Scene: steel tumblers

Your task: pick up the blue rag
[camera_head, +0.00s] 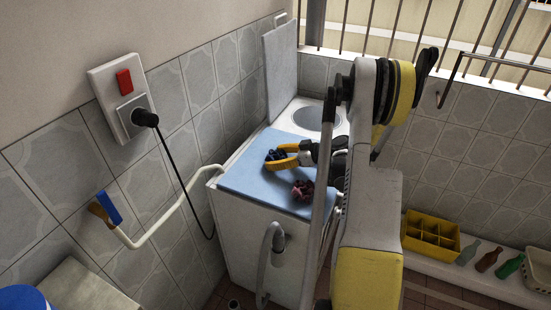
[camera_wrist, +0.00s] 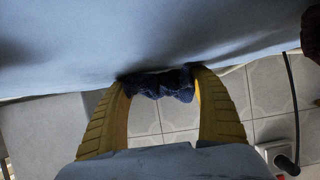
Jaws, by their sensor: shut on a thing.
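The blue rag (camera_head: 274,155) is a small dark blue crumpled cloth at the left side of the washing machine's light blue top (camera_head: 247,178). My gripper (camera_head: 277,158) has its yellow fingers around it. In the wrist view the rag (camera_wrist: 160,84) is bunched between the two yellow fingertips (camera_wrist: 158,82), touching both. My gripper is shut on the rag. The light blue surface lies right by the rag; I cannot tell whether the rag still touches it.
A dark red crumpled cloth (camera_head: 303,190) lies on the blue top to the right of the rag. The raised lid (camera_head: 280,68) stands behind. A wall socket with a plug (camera_head: 125,100) and a hanging cord is at left. A yellow crate (camera_head: 431,236) and bottles stand on a ledge at right.

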